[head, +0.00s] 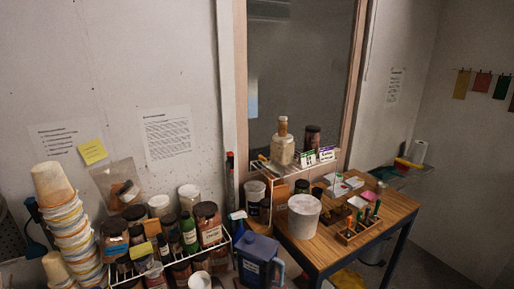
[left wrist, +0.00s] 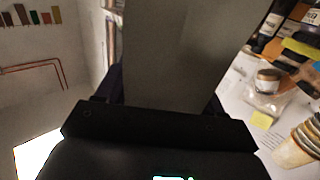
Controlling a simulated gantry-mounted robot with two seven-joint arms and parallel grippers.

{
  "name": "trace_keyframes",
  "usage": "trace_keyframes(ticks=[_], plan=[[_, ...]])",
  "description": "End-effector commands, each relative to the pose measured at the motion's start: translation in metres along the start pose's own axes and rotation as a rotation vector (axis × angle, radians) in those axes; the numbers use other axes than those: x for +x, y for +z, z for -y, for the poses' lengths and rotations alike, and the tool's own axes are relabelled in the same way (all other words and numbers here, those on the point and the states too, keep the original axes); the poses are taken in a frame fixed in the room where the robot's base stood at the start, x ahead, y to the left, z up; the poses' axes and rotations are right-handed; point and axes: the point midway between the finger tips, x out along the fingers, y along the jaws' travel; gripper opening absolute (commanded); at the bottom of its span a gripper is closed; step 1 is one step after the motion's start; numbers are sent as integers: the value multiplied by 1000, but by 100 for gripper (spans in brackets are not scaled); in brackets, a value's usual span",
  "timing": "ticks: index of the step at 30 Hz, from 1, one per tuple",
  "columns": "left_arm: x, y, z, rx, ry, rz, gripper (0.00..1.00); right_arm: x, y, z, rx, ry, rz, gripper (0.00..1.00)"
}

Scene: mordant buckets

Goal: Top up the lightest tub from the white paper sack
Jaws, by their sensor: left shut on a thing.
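In the left wrist view my left gripper (left wrist: 165,120) is shut on a broad, plain grey-white thing (left wrist: 170,50). It looks like the paper sack in shadow, but no print or mouth shows. It fills the upper middle of that view, and its far end is out of frame. Neither gripper shows in the head view. A white tub (head: 303,218) stands upright on the wooden table (head: 330,252) there. How full it is cannot be told. I cannot pick out other tubs to compare. My right gripper is in neither view.
A wire rack (head: 222,245) crowded with jars and bottles stands at the lower left, beside tall stacked cups (head: 70,215). A blue jug (head: 258,262) is left of the table. A wooden holder (head: 360,228) with small bottles is right of the tub.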

Motion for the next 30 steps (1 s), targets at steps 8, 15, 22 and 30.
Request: trace_keyframes(ticks=[8, 15, 22, 30], plan=[[-91, -2, -18, -6, -168, 3, 5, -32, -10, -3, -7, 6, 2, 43], [-136, -4, -17, -3, -263, -2, 5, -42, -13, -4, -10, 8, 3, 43], [-147, -4, -17, -1, -288, -5, 5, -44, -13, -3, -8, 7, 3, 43], [-146, -4, -17, -1, -288, -5, 5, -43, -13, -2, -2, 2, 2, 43]])
